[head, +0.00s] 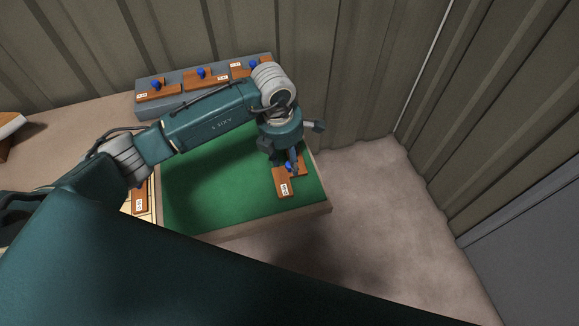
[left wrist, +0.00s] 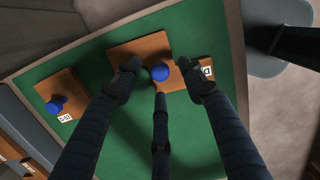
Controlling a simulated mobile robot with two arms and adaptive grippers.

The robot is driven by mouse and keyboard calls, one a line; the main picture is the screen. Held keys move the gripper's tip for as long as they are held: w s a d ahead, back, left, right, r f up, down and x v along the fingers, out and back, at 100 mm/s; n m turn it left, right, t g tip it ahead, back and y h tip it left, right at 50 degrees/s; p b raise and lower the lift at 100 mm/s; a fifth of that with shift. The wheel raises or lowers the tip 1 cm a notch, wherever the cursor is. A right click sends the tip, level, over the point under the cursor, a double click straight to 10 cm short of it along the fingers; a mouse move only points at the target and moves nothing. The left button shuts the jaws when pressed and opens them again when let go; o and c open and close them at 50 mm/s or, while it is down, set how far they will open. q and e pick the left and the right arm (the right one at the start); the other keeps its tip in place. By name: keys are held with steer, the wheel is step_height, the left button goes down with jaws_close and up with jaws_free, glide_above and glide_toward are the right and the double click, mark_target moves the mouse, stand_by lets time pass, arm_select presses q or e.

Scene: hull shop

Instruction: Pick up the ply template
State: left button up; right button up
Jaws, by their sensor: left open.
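A brown ply template (head: 284,183) with a blue knob and a white label lies on the green mat (head: 205,190), near its right side. It also shows in the left wrist view (left wrist: 136,54), its blue knob (left wrist: 160,72) upward. My left gripper (head: 289,160) is above this template, its fingers spread open; in the left wrist view the fingertips (left wrist: 160,82) appear on either side of the knob. I cannot tell whether they touch it. A second, smaller template (left wrist: 70,88) with a blue knob lies on the green mat to the left. My right gripper is not in view.
A grey rack (head: 148,112) behind the mat holds several brown templates with blue knobs. Another labelled brown piece (head: 140,202) lies left of the mat. The mat has a raised wooden edge (head: 250,227). A corrugated wall (head: 350,70) stands close behind. Floor right of the mat is clear.

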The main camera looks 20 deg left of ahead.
mark_target(289, 163)
arm_select(q)
steer(key=shift+w+d+f, duration=0.1)
steer(key=shift+f, duration=0.6)
jaws_close()
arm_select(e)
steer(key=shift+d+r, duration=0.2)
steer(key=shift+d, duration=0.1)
arm_select(q)
steer(key=shift+r, duration=0.1)
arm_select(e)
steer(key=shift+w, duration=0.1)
